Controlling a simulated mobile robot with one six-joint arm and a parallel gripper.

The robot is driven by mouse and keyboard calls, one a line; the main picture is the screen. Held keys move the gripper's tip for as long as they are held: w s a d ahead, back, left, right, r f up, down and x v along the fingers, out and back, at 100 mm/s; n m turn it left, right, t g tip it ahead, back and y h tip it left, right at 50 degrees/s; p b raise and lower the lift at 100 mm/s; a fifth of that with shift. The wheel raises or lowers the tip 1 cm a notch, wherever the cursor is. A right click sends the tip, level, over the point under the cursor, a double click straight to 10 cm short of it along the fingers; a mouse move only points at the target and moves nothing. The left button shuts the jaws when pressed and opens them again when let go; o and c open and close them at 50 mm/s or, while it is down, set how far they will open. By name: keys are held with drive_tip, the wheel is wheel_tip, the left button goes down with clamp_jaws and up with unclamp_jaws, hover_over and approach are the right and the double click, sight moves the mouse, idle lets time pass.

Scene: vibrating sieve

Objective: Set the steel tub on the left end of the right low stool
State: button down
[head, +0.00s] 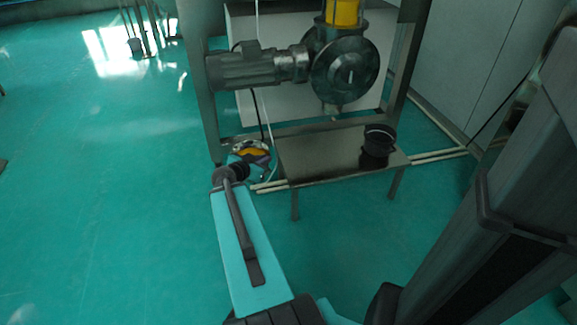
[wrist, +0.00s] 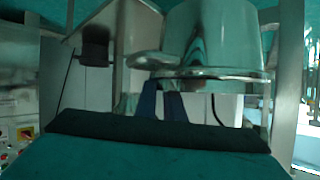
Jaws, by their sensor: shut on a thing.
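The steel tub (head: 252,147) is a shiny round vessel with orange reflections, just left of the low stool in the head view. It is large in the wrist view (wrist: 215,40), which looks upside down. My gripper (wrist: 162,98) is shut on the tub at its rim or a side lug; the exact grip is hard to see. In the head view my gripper (head: 243,165) is partly hidden by my arm. The low stool (head: 315,152) has a flat metal top and thin legs. Its left end is bare. The tub appears held clear of the stool.
A dark pot (head: 378,147) stands on the stool's right end; it also shows in the wrist view (wrist: 96,48). A frame with a grey motor (head: 245,68) and a round valve housing (head: 345,70) rises behind. Pale pipes (head: 440,155) run along the floor. The green floor at left is open.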

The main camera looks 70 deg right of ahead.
drive_tip(key=w+a+r+n+t+y, duration=0.1)
drive_tip(key=w+a+r+n+t, duration=0.25)
drive_tip(key=w+a, duration=0.55)
drive_tip(key=w+a+r+n+t+y, duration=0.2)
drive_tip(key=w+a+r+n+t, duration=0.15)
drive_tip(key=w+a, duration=0.55)
drive_tip(key=w+a+r+n+t+y, duration=0.1)
drive_tip(key=w+a+r+n+t, duration=0.15)
drive_tip(key=w+a+r, duration=0.65)
drive_tip(key=w+a+r+n+t+y, duration=0.1)
drive_tip(key=w+a+r+n+y, duration=0.2)
drive_tip(key=a, duration=0.7)
drive_tip(key=w+a+r+n+t+y, duration=0.1)
drive_tip(key=w+a+r+n+y, duration=0.2)
drive_tip(key=a, duration=0.8)
drive_tip(key=w+a+r+n+t+y, duration=0.2)
drive_tip(key=w+a+r+n+y, duration=0.1)
drive_tip(key=w+a+r, duration=0.3)
drive_tip(key=w+a, duration=0.2)
drive_tip(key=a, duration=0.2)
drive_tip(key=shift+a, duration=0.15)
drive_tip(key=shift+s, duration=0.1)
